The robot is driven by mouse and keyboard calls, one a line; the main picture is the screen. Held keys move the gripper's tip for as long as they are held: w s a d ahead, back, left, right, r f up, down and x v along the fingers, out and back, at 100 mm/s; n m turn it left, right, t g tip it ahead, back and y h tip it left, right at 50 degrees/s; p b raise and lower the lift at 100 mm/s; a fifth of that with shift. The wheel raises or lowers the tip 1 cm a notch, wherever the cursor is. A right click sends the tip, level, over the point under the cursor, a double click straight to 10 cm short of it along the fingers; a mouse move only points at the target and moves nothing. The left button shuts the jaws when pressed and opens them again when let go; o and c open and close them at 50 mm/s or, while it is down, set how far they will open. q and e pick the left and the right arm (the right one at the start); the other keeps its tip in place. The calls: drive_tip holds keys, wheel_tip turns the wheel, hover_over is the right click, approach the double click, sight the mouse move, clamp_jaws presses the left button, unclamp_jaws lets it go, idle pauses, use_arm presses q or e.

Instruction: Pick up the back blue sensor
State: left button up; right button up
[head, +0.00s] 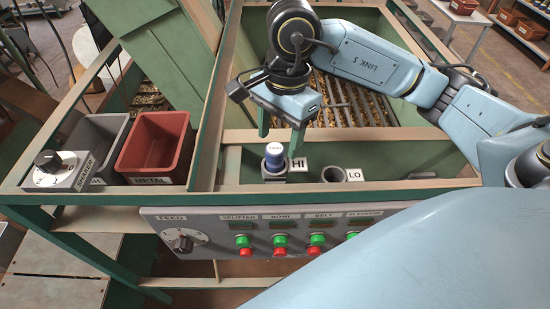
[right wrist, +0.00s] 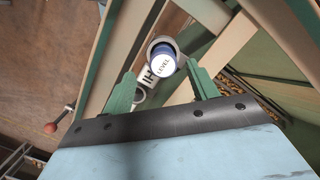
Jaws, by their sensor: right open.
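One blue sensor (head: 274,156) with a white cap stands upright in the holder marked HI (head: 297,164) on the green frame's front ledge. In the right wrist view the sensor (right wrist: 162,62) shows its white top, lettered LEVEL. My right gripper (head: 281,130) hangs above the sensor, pointing down, with its green fingers apart. In the right wrist view the open fingers (right wrist: 160,73) stand on either side of the sensor's line, with nothing held. The sensor appears just beyond the fingertips. My left gripper is not in view.
An empty round holder marked LO (head: 334,174) is right of the sensor. A red METAL bin (head: 155,141), a grey bin (head: 95,136) and a SHAKER knob box (head: 53,170) sit left. The button panel (head: 268,232) is below. Nuts lie on the grating (head: 345,103) behind.

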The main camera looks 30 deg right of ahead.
sight(275, 148)
drive_tip(key=shift+w+a+f+p, duration=0.1)
drive_tip(key=shift+a+f+p, duration=0.1)
drive_tip(key=shift+f, duration=0.6)
drive_tip(key=shift+a+f+p, duration=0.1)
drive_tip(key=shift+f+p, duration=0.1)
drive_tip(key=shift+f, duration=0.55)
drive_tip(key=shift+w+a+f+p, duration=0.1)
drive_tip(key=shift+f+p, duration=0.1)
drive_tip(key=shift+f, duration=0.6)
drive_tip(key=c, duration=1.1)
